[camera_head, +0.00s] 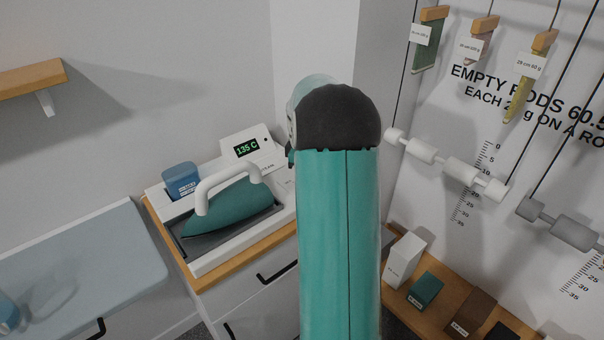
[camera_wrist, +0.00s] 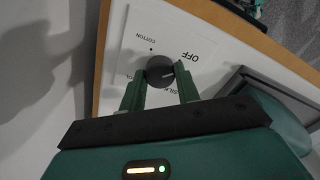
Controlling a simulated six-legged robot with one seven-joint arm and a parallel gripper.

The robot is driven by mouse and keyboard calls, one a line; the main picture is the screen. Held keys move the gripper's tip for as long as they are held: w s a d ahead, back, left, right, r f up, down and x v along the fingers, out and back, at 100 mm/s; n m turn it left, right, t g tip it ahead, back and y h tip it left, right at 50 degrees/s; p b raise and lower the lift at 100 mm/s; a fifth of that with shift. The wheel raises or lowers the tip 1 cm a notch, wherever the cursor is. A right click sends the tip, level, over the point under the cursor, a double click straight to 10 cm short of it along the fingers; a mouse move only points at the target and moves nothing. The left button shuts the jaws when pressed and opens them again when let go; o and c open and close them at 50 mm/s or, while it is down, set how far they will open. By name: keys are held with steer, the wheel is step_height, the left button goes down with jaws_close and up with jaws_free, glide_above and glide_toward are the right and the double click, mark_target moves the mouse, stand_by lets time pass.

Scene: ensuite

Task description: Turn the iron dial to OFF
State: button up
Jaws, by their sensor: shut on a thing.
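The dial (camera_wrist: 159,70) is a dark round knob on a white panel with OFF, COTTON and partly hidden SILK and wool labels around it, in the wrist view. A light mark on the knob points right, between the OFF and SILK labels. My gripper (camera_wrist: 160,84) is shut on the dial, with one green finger on each side of it. In the head view the dial and my fingers are hidden behind my arm. The teal iron (camera_head: 236,208) with a white handle rests in its white station, whose display (camera_head: 246,147) reads 135 C.
A blue container (camera_head: 181,181) stands at the station's back left. The station sits on a wood-topped white cabinet (camera_head: 262,254). A pale ironing surface (camera_head: 85,265) is at the left. At the right, weights and rods hang on cords above a wooden shelf (camera_head: 440,315) with boxes.

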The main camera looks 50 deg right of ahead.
steer(key=shift+n, duration=0.4)
steer(key=o, duration=1)
step_height(320, 180, up, 14)
steer(key=shift+f, duration=0.1)
stand_by(0.5)
